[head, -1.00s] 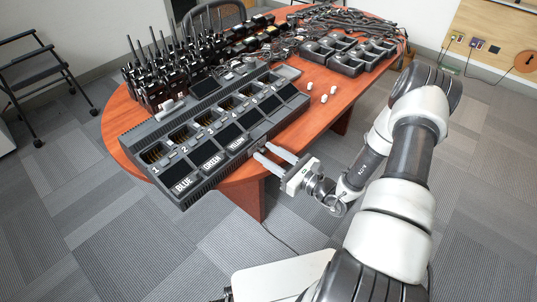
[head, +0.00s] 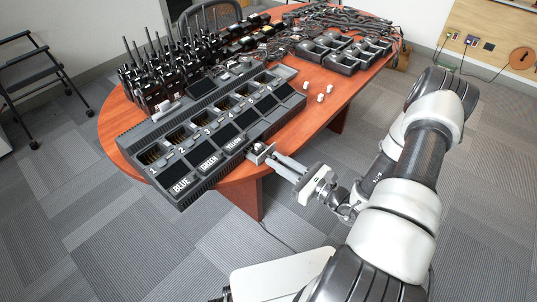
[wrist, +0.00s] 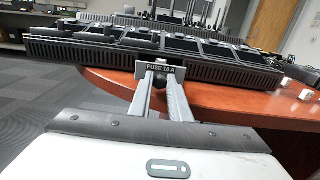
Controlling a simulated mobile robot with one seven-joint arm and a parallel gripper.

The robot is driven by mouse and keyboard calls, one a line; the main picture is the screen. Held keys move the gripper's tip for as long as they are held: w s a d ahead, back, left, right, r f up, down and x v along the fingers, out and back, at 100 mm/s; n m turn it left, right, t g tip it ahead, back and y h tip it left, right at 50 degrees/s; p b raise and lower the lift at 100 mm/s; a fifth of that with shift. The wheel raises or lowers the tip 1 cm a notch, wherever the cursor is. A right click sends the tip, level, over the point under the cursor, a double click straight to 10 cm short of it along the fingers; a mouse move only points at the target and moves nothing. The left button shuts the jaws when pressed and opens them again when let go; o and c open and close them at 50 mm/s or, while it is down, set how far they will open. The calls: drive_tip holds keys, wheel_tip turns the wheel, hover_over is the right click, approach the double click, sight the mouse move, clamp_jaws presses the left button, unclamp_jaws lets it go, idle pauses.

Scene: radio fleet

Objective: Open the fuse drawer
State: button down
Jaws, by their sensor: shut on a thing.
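The fuse drawer (head: 259,153) stands out from the front side of the long dark charger (head: 190,187), and a small light item shows in its top. In the wrist view its front plate (wrist: 153,67) is labelled "FUSE 15 A". My gripper (head: 275,160) is shut at the drawer's front, and its two pale fingers reach from the lower right. In the wrist view the fingers (wrist: 164,77) meet just under and beside the label. They hide the drawer's handle.
The charger has numbered bays and pads marked BLUE, GREEN and YELLOW. Several radios (head: 150,85) stand behind it on the wooden table (head: 290,137). Small white pieces (head: 320,97) lie to the right. Open floor surrounds the table's front edge.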

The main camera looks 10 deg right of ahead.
drive_tip(key=shift+s+d, duration=0.25)
drive_tip(key=shift+s, duration=0.05)
drive_tip(key=c, duration=1.7)
unclamp_jaws()
drive_tip(key=shift+o, duration=0.2)
drive_tip(key=p+v, duration=0.1)
drive_tip(key=v, duration=1.6)
drive_tip(key=shift+s, duration=0.15)
drive_tip(key=shift+d, duration=0.1)
